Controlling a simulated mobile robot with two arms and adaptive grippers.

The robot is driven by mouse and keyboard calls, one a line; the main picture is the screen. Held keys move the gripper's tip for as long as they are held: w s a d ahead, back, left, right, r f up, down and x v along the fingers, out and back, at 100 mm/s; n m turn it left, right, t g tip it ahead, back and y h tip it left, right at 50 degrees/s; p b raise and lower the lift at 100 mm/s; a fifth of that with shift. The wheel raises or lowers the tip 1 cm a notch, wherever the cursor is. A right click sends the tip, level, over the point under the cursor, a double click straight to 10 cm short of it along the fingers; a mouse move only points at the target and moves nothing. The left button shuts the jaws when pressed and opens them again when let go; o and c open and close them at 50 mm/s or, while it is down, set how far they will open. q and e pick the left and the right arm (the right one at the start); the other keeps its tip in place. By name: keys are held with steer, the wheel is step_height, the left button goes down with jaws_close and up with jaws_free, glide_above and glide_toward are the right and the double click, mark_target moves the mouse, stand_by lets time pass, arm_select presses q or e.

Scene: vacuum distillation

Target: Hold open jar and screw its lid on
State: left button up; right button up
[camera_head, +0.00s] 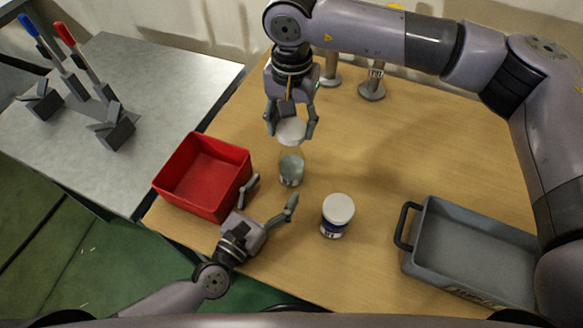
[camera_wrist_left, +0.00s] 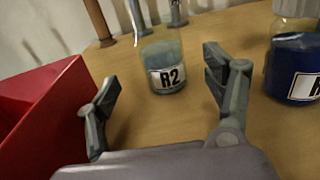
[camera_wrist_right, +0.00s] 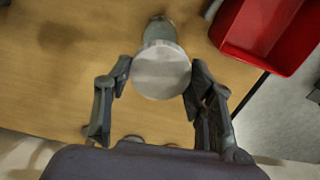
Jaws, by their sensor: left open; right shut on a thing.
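The open jar (camera_head: 291,172) is clear glass with grey-green contents and stands on the wooden table; its label reads R2 in the left wrist view (camera_wrist_left: 166,70). My right gripper (camera_head: 291,125) is shut on a round white lid (camera_head: 291,133), behind and above the jar in the head view. In the right wrist view the lid (camera_wrist_right: 161,70) sits between the fingertips, and the jar (camera_wrist_right: 159,28) shows partly behind it. My left gripper (camera_head: 270,195) is open and empty, in front of the jar, fingers apart and pointing toward it.
A red bin (camera_head: 204,178) stands close left of my left gripper. A white-lidded jar with blue contents (camera_head: 336,216) stands at right of the open jar. A grey tray (camera_head: 470,250) is farther right. Metal stands (camera_head: 372,88) are at the back. Table between jars and tray is clear.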

arm_select(q)
steer(key=x, duration=0.8)
steer(key=shift+w, duration=0.1)
steer(key=shift+c, duration=0.2)
steer(key=c, duration=1.7)
steer(key=shift+c, duration=0.2)
arm_select(e)
glide_above(292, 154)
steer(key=shift+f, duration=2.5)
